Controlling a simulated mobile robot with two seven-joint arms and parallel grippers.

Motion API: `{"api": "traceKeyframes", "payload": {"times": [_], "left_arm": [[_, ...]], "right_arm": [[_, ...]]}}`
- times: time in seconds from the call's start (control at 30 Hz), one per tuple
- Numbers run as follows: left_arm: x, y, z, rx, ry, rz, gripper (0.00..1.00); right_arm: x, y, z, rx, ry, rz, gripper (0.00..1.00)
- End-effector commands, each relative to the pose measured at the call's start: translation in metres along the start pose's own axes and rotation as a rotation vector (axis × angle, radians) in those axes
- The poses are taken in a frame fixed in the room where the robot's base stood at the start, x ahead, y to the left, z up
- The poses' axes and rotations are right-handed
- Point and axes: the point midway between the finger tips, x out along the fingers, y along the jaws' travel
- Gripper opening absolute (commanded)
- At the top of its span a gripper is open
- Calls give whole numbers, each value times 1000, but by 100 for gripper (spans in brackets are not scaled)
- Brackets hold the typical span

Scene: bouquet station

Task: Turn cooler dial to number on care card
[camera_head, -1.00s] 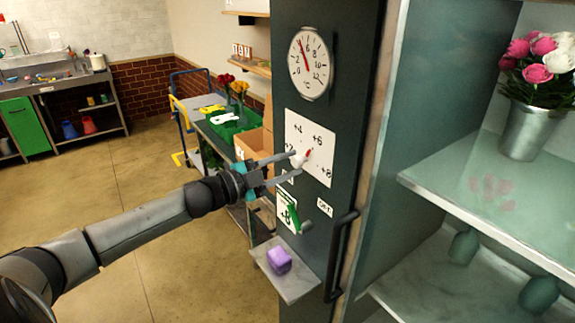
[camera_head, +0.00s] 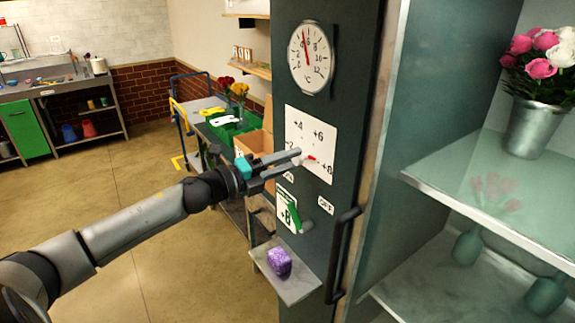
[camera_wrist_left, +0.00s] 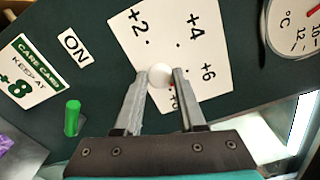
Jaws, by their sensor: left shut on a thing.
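The cooler dial is a white round knob with a red pointer (camera_head: 312,158) on a white plate (camera_head: 320,133) marked +2, +4, +6 and +8. The pointer points right, slightly down, towards +8. My left gripper (camera_head: 299,159) is shut on the dial knob. In the left wrist view the white knob (camera_wrist_left: 160,75) sits between the fingertips, with a bit of red beside the right finger, which partly hides the +8. The care card (camera_head: 287,211) hangs lower on the panel; in the left wrist view the card (camera_wrist_left: 32,75) reads KEEP AT +8. My right gripper is not in view.
A green lever (camera_head: 295,217) sits between ON and OFF labels, below the dial. A round thermometer (camera_head: 311,58) is above. A small shelf (camera_head: 290,287) holds a purple block (camera_head: 279,261). A black door handle (camera_head: 342,255) stands to the right, beside glass shelves with flowers.

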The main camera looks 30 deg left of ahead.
Motion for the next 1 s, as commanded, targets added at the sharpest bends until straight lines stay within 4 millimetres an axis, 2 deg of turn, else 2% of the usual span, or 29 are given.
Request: {"api": "traceKeyframes", "payload": {"times": [0.4, 0.97, 1.0], "left_arm": [[0, 1, -1, 187, 1, 1, 0], [0, 0, -1, 214, 2, 2, 0], [0, 0, -1, 214, 2, 2, 44]], "right_arm": [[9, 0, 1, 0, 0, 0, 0], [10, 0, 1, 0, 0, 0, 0], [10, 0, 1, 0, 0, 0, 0]]}}
